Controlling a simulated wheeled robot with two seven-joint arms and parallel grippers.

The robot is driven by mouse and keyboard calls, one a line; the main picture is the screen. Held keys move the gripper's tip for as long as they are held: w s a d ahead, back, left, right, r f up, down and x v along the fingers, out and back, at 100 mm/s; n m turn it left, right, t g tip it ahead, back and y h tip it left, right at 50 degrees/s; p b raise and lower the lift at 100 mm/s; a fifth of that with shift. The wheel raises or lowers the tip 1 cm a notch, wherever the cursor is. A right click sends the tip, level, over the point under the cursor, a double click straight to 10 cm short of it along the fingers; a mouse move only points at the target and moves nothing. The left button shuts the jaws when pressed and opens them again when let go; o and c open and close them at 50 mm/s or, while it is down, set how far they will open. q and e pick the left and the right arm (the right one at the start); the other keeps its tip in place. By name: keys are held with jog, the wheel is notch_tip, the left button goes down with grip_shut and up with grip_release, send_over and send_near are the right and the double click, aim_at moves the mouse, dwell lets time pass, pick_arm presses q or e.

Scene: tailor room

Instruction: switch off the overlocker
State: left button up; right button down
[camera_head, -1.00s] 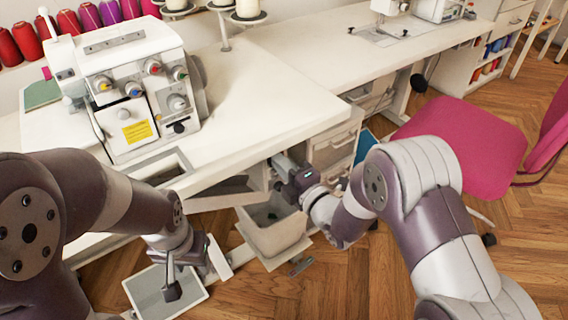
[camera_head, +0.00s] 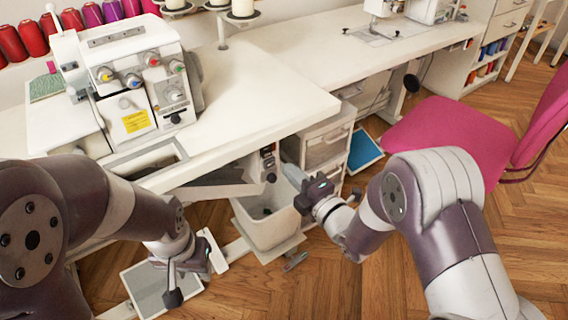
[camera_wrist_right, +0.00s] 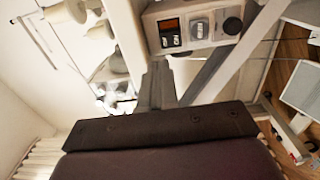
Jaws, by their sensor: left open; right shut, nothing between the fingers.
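The overlocker (camera_head: 125,75), a white machine with coloured dials, stands on the left of the white table. A small grey switch box (camera_head: 268,163) hangs under the table's front edge. The right wrist view shows the box closer (camera_wrist_right: 190,10), with a dark switch with an orange-red part (camera_wrist_right: 170,33), a grey switch (camera_wrist_right: 199,27) and a round black knob (camera_wrist_right: 232,25). My right gripper (camera_head: 290,174) is shut and empty, just right of the box and apart from it; its fingers (camera_wrist_right: 161,88) show below the box. My left gripper (camera_head: 174,284) is open below the table front.
A drawer unit (camera_head: 326,145) stands behind my right gripper. A pink chair (camera_head: 450,135) is at the right. Thread spools (camera_head: 72,20) line the back. Open floor lies in front.

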jog(key=v, duration=0.6)
jog(key=shift+r+p, duration=0.2)
jog(key=shift+p, duration=0.2)
